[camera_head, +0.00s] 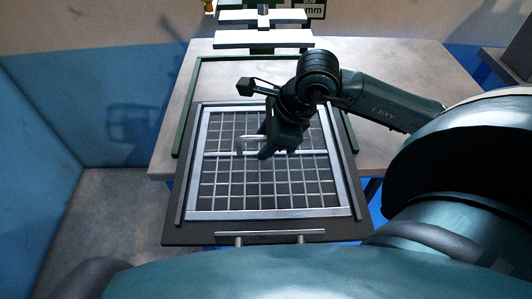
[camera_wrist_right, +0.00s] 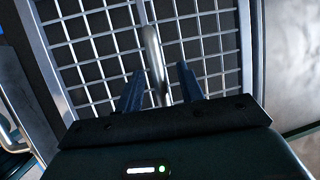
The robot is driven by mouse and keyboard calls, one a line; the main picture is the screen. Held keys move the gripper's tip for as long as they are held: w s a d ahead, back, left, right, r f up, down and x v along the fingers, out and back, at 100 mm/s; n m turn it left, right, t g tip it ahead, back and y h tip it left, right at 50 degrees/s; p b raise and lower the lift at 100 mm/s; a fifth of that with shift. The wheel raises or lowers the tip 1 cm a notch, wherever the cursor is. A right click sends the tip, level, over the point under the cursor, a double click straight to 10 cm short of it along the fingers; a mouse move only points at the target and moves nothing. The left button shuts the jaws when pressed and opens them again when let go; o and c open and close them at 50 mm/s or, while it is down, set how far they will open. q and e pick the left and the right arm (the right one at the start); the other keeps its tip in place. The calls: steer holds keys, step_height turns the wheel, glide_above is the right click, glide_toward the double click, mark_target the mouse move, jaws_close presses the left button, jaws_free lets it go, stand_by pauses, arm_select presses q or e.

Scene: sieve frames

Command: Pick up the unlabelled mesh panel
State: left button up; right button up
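The mesh panel (camera_head: 277,214) is a silvery rectangular frame with a square wire grid. It lies flat on a dark tray (camera_head: 182,238) in the head view, and I see no label on it. A metal handle (camera_head: 250,138) stands at the crossbar near its middle. My right gripper (camera_head: 268,146) is over the panel at this handle. In the right wrist view the gripper (camera_wrist_right: 160,76) is open, its two fingers on either side of the handle bar (camera_wrist_right: 153,50), with gaps showing. Whether the fingertips reach below the bar is unclear. My left gripper is out of view.
A grey table (camera_head: 385,150) lies behind and right of the tray, with a green frame (camera_head: 187,98) on it. White slats (camera_head: 262,38) stand at the back. The tray has a bar handle (camera_head: 270,234) at its front. Blue walls (camera_head: 85,115) are at left.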

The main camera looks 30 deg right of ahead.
steer(key=shift+c, duration=0.4)
steer(key=shift+f, duration=0.1)
jaws_close()
stand_by(0.4)
